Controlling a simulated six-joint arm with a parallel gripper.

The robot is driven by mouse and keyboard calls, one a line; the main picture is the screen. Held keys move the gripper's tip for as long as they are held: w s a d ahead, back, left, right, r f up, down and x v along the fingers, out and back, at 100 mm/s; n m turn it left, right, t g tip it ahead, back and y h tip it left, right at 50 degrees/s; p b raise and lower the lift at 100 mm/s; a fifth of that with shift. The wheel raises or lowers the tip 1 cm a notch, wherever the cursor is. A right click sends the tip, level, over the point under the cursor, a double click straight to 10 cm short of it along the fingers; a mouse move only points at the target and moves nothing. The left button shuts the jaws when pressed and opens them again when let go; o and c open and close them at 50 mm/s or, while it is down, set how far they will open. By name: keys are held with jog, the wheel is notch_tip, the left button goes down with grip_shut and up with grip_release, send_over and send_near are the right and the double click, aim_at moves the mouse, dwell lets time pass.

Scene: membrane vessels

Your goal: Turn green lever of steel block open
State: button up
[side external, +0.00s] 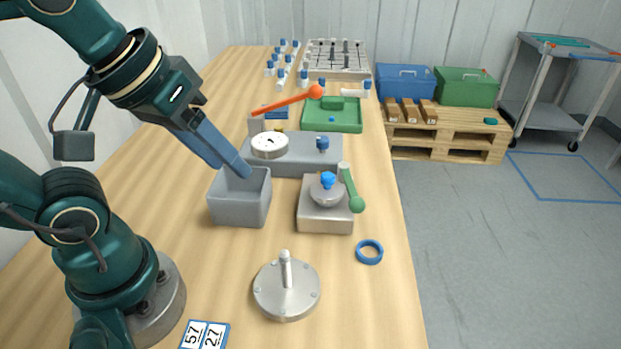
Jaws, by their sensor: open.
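The steel block (326,218) stands right of the middle of the table, with a round metal cap and a blue knob (328,180) on top. Its green lever (351,189) slants from a pale pivot at the block's back right down to a green ball end at the front right. My gripper (246,175) has long blue fingers and points down at the grey open bin (239,205), left of the block. Its tips are at or just above the bin's opening, apart from the lever. The gripper is open; the gap between its fingers is hard to see from this side.
A grey block with a white dial (269,144) and an orange lever (288,103) stands behind. A green tray (333,115) lies farther back. A blue ring (369,252) and a round steel plate with a post (286,290) lie in front. Number cards (205,335) lie at the front edge.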

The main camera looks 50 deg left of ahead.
jog(key=shift+m, duration=0.3)
grip_shut()
jog(key=m+g+h, duration=0.2)
jog(key=m, duration=0.8)
send_over(334, 198)
jog(key=s+a, duration=0.4)
jog(key=s, duration=0.2)
notch_tip(334, 198, down, 4)
jog(key=r, duration=0.1)
jog(key=x, duration=0.9)
jog(key=shift+d+f, duration=0.2)
jog(key=shift+f, duration=0.2)
jog(key=shift+w+d+r, duration=0.1)
jog(key=shift+w+d, duration=0.2)
jog(key=shift+w, duration=0.2)
jog(key=shift+w+d+r, duration=0.1)
jog(key=shift+w+d, duration=0.2)
jog(key=shift+w, duration=0.2)
jog(key=shift+w+d, duration=0.45)
jog(key=shift+w, duration=0.2)
